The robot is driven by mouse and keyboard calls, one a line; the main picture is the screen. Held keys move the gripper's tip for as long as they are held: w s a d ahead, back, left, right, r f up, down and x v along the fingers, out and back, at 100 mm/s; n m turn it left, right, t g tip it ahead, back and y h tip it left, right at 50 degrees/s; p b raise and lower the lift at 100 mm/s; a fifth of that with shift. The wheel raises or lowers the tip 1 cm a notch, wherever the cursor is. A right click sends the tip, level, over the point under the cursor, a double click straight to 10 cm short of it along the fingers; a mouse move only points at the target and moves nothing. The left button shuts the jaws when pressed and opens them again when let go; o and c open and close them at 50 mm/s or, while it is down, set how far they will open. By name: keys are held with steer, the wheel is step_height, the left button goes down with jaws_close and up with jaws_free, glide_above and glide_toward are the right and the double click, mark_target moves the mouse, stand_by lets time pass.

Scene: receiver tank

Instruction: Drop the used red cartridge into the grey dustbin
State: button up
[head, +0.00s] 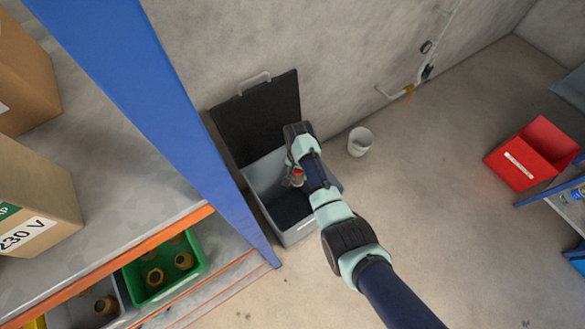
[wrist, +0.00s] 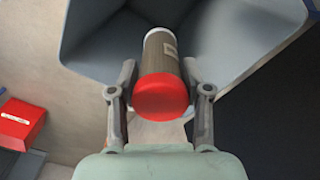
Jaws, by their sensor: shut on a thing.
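The used cartridge (wrist: 161,79) has a red end cap, a brown-grey body with a pale label and a white far end. In the wrist view my gripper (wrist: 160,85) is shut on it, one finger on each side. The red cap also shows in the head view (head: 298,172), partly hidden by my arm. The grey dustbin (head: 299,233) stands on the floor with its dark lid (head: 257,118) tipped open against the wall. My gripper (head: 296,178) holds the cartridge over the bin's opening. In the wrist view the bin's grey walls (wrist: 235,40) lie behind the cartridge.
A blue shelf post (head: 160,105) stands left of the bin. The shelf carries cardboard boxes (head: 35,185) and a green crate (head: 160,285). A red bin (head: 530,155) is farther right, with open floor between.

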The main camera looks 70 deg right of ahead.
steer(key=shift+f, duration=0.55)
steer(key=shift+r, duration=0.1)
steer(key=shift+w, duration=0.1)
steer(key=o, duration=1.3)
step_height(320, 180, up, 12)
steer(key=shift+f, duration=0.1)
